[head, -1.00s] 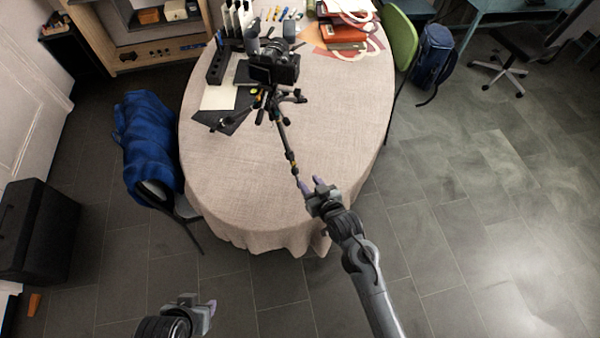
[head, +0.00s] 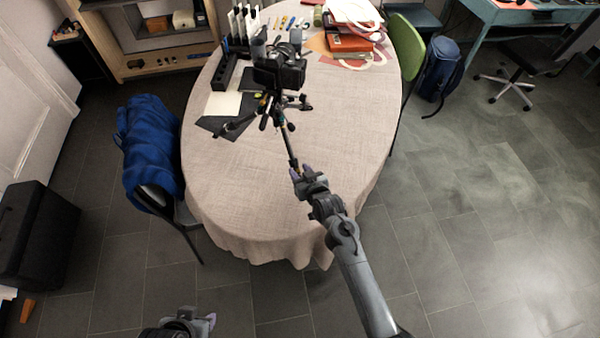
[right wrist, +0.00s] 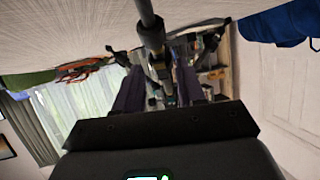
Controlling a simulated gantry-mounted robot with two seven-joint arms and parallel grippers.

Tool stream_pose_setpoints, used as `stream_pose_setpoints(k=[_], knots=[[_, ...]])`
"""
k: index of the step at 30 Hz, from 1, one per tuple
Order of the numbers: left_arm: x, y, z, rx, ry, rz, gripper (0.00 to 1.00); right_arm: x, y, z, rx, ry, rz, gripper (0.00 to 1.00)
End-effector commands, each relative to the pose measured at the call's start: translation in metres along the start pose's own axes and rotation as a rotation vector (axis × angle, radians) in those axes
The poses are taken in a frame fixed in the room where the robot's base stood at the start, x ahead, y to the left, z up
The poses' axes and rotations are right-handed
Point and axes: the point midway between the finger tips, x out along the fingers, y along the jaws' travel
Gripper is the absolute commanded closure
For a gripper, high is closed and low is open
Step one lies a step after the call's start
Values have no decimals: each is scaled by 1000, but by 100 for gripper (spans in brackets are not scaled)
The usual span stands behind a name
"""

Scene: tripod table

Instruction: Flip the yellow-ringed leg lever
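A black camera tripod (head: 287,138) stands on the cloth-covered table, with one leg reaching toward me. My right gripper (head: 301,172) is at the lower end of that leg. In the right wrist view the two fingers of my right gripper (right wrist: 160,88) stand apart, and the dark leg (right wrist: 150,28) runs in front of the gap between them. I cannot tell whether the fingers touch the leg. The yellow-ringed lever is too small and too covered to make out clearly. My left gripper (head: 200,322) is at the bottom edge, far from the tripod, partly cut off.
A camera (head: 279,70) sits on top of the tripod. A black holder (head: 222,78), papers and red books (head: 349,42) lie at the back of the table (head: 235,190). A chair with a blue jacket (head: 148,150) stands at the left. The table's near part is clear.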

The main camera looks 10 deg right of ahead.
Motion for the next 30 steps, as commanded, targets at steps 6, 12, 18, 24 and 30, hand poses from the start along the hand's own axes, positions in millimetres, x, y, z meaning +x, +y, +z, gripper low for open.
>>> stream_pose_setpoints(k=[6, 12, 18, 24, 30], knots=[[1, 1, 0, -3, 0, 3, 57, 3, 0, 0, 0, 0, 0, 61], [1, 1, 0, -2, 0, 2, 57, 3, 0, 0, 0, 0, 0, 67], [1, -1, 1, 4, -1, -3, 57, 3, 0, 0, 0, 0, 0, 97], [1, -2, 1, 9, -2, -7, 57, 3, 0, 0, 0, -1, 0, 100], [-11, -3, -3, 10, -3, -7, 57, 1, 0, -6, -1, -32, 0, 100]])
